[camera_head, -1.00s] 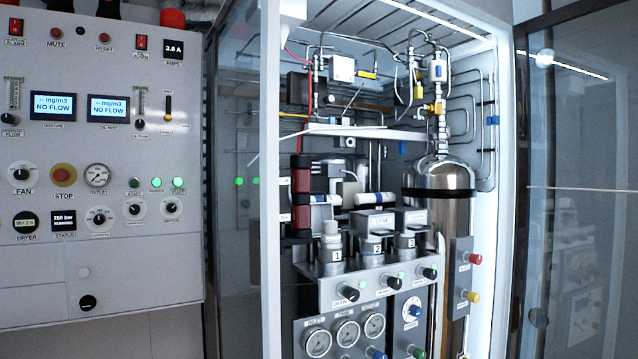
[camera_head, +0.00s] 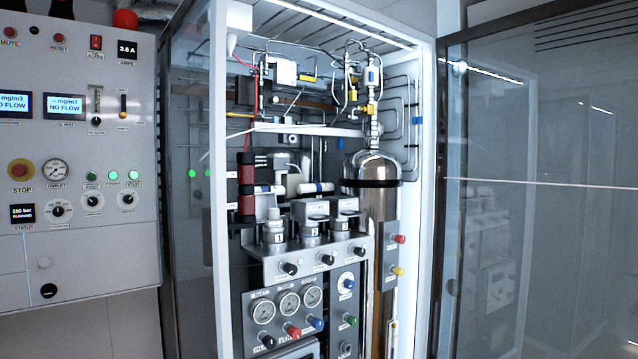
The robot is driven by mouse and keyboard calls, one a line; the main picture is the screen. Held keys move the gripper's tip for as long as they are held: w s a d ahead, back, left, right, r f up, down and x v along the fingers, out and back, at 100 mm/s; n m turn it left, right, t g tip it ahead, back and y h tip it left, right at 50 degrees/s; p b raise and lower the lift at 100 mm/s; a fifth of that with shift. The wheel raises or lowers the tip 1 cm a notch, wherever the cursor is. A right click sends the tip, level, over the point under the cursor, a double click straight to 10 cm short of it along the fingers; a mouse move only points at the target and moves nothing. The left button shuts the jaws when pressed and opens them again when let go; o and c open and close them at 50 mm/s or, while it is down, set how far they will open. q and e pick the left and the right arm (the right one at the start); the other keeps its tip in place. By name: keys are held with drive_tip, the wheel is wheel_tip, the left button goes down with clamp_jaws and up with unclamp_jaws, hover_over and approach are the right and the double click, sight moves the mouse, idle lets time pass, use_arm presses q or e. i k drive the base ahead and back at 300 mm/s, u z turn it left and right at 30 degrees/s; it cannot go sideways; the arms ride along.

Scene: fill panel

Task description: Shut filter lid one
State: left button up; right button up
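Three numbered filter housings stand in a row on a grey bracket inside the open cabinet. Filter one (camera_head: 274,236) is at the left, with a pale cylinder standing up from its top; I cannot tell whether this is its cartridge. Filter two (camera_head: 310,236) and filter three (camera_head: 342,227) have grey block-like lids over them. A separate lid for filter one cannot be made out at this size. Neither of my grippers is in view.
Below the filters are black knobs (camera_head: 289,269), round gauges (camera_head: 288,303) and coloured knobs. A tall metal cylinder (camera_head: 377,230) stands to their right. The cabinet's white frame (camera_head: 222,200) borders the opening. A control panel (camera_head: 80,160) is at left, a glass door (camera_head: 535,220) at right.

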sight(265, 201)
drive_tip(key=z, duration=0.85)
drive_tip(key=i, duration=2.65)
drive_tip(key=u, duration=1.15)
